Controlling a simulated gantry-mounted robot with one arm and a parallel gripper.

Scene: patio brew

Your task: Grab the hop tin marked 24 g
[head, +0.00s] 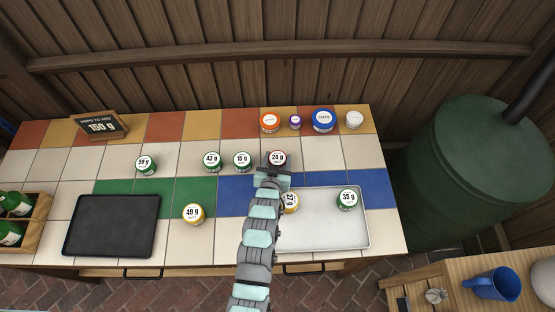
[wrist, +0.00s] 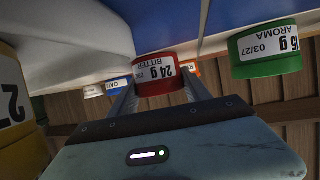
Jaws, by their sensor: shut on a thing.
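The hop tin marked 24 g (head: 277,157) is red with a white label and sits at the back of the pale tile row. In the wrist view the tin (wrist: 166,88) shows its label reading 24 g BITTER upside down. My gripper (head: 274,168) reaches it from the front. In the wrist view my gripper's fingers (wrist: 158,92) are on both sides of the red tin, shut on it. I cannot tell whether the tin is clear of the tiles.
Green 15 g tin (head: 242,161) and 43 g tin (head: 212,161) stand just left. A yellow tin (head: 290,203) and green 35 g tin (head: 347,198) stand on the pale tray (head: 325,235). The black tray (head: 112,226) is empty. Several jars, including the blue one (head: 323,121), stand behind.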

